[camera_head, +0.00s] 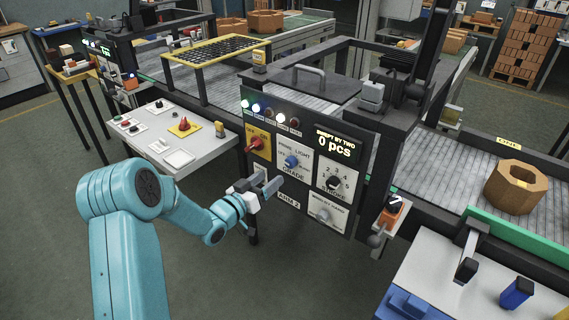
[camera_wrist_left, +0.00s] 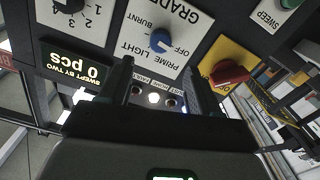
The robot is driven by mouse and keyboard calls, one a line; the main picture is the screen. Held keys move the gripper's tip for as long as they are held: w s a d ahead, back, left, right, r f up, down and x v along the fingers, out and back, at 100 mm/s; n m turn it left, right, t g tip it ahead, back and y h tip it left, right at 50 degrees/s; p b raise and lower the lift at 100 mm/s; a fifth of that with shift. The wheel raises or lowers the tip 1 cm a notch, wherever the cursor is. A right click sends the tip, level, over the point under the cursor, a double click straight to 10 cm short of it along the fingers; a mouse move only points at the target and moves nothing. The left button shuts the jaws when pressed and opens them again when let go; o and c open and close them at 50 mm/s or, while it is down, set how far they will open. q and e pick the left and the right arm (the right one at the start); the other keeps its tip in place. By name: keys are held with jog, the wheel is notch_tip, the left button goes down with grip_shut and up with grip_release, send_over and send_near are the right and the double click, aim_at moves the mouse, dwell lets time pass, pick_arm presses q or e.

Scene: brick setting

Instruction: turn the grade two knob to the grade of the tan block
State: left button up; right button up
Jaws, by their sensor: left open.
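The grade knob (camera_head: 291,161) is a blue dial on a white plate marked PRIME, LIGHT, OFF, BURNT and GRADE, in the dark control panel (camera_head: 246,98). My left gripper (camera_head: 271,185) is open and empty, in front of the panel, just below and left of the knob. In the left wrist view, upside down, the blue knob (camera_wrist_left: 160,41) lies beyond the gap between the open fingers (camera_wrist_left: 160,84). I see no contact. The pointer's exact setting is unclear. Small blocks (camera_head: 70,62) stand on a far-left table; I cannot tell which is the tan block. My right gripper is out of view.
A red knob on a yellow plate (camera_head: 257,143) is left of the grade knob; a black stroke knob (camera_head: 334,181) is right, and a grey knob (camera_head: 322,215) below. A display reads 0 pcs.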

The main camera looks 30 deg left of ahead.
aim_at(288, 164)
pick_arm(q)
jog(key=w, duration=0.5)
jog(key=w+p, duration=0.1)
jog(key=w, duration=0.2)
jog(key=shift+w+d, duration=0.1)
jog(key=shift+d, duration=0.2)
jog(key=c, duration=1.1)
